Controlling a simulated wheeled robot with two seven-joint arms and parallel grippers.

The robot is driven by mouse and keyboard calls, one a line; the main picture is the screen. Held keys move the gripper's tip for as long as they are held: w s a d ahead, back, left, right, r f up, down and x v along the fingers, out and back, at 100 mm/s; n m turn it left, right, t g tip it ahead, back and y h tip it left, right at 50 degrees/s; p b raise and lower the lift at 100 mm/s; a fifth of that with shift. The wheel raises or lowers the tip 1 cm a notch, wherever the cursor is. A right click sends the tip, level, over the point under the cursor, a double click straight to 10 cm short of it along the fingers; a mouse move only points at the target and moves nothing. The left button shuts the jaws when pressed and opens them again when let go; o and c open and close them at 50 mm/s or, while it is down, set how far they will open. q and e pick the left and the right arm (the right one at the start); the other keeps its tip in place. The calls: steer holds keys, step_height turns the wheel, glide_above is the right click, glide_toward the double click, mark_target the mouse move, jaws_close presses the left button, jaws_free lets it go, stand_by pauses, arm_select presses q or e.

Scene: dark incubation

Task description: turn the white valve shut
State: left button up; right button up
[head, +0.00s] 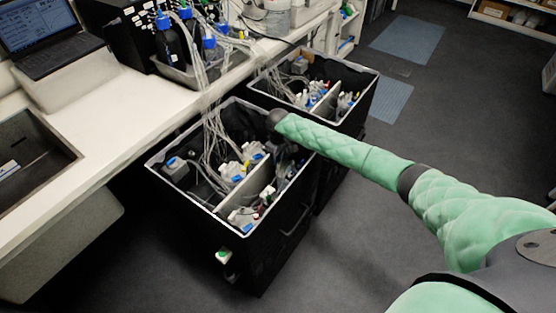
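A small white piece with a green mark (223,255) sits low on the front face of the nearer black bin (262,245); it looks like the white valve, but it is too small to tell which way its handle is turned. My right arm, in a green padded sleeve, reaches in from the right over the bins. Its dark end (277,117), where my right gripper is, lies above the nearer bin's back right rim, well up and right of the white piece. The fingers cannot be made out. My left gripper is not in view.
The nearer bin holds tubes, clear vessels and a divider (262,180). A second black bin (362,103) stands behind it. A white bench (125,110) with a laptop (50,45) and blue-capped bottles runs along the left. Dark floor (340,240) is clear in front and right of the bins.

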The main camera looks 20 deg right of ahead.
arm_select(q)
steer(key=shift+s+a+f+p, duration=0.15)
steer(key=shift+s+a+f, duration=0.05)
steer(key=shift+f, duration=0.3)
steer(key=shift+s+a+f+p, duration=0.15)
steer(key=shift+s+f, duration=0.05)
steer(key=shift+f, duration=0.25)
arm_select(e)
steer(key=shift+f, duration=1.5)
jaws_close()
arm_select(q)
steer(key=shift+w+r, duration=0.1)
